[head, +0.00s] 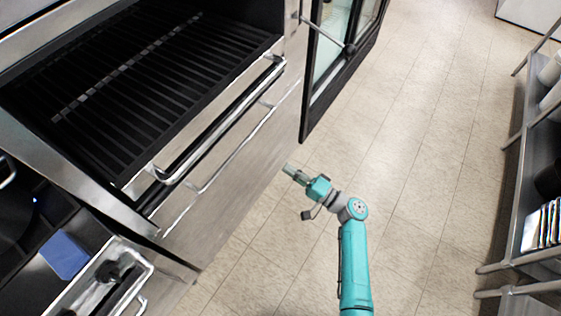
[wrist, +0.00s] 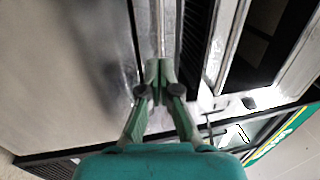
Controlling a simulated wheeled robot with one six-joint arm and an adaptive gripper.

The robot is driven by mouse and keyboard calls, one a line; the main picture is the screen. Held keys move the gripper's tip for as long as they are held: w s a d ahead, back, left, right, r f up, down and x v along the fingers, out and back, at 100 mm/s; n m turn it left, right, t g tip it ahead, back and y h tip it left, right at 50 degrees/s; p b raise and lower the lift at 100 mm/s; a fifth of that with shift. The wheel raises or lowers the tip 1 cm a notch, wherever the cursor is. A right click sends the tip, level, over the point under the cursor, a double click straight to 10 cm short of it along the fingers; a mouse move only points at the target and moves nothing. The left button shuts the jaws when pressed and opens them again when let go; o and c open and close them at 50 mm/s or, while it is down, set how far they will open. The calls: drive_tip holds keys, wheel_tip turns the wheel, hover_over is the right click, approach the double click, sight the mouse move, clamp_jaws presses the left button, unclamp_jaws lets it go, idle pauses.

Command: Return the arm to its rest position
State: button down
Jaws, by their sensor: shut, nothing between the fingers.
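My gripper (head: 290,171) is at the end of my teal arm, which reaches up from the lower middle of the head view. It is over the floor beside the grey counter front, apart from the cabinets as far as the head view shows. In the wrist view my gripper (wrist: 159,72) has its two fingers together and empty. A metal panel and a rail show beyond the fingertips there.
A black-slatted oven rack (head: 125,72) with a metal handle bar (head: 225,125) is at the upper left. A glass-door cabinet (head: 333,50) stands at the top. A blue block (head: 64,254) lies at the lower left. Shelving (head: 520,175) lines the right. The tiled floor (head: 430,150) between is clear.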

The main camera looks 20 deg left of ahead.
drive_tip(key=shift+s+d+f, duration=0.1)
drive_tip(key=shift+d, duration=0.2)
drive_tip(key=s+d+f+m+t+h, duration=0.1)
drive_tip(key=s+d+f+h, duration=0.4)
drive_tip(key=s+f, duration=0.25)
drive_tip(key=s+d+f+m+t+h, duration=0.15)
drive_tip(key=s+d+f+h, duration=0.25)
drive_tip(key=s+f, duration=0.4)
drive_tip(key=s+d+t+h, duration=0.1)
drive_tip(key=s+d+h, duration=0.3)
drive_tip(key=s+d, duration=0.3)
drive_tip(key=s+d+r+n+t+h, duration=0.2)
drive_tip(key=s+d+r+h, duration=0.3)
drive_tip(key=s+d+r, duration=0.45)
drive_tip(key=s+r+n+t, duration=0.1)
drive_tip(key=s+r, duration=0.3)
drive_tip(key=r, duration=0.5)
drive_tip(key=s+d+r+n+t+h, duration=0.1)
drive_tip(key=s+r+n+t, duration=0.1)
drive_tip(key=r, duration=0.7)
drive_tip(key=shift+s+r+n, duration=0.25)
drive_tip(key=shift+s+n, duration=0.3)
drive_tip(key=shift+s, duration=0.4)
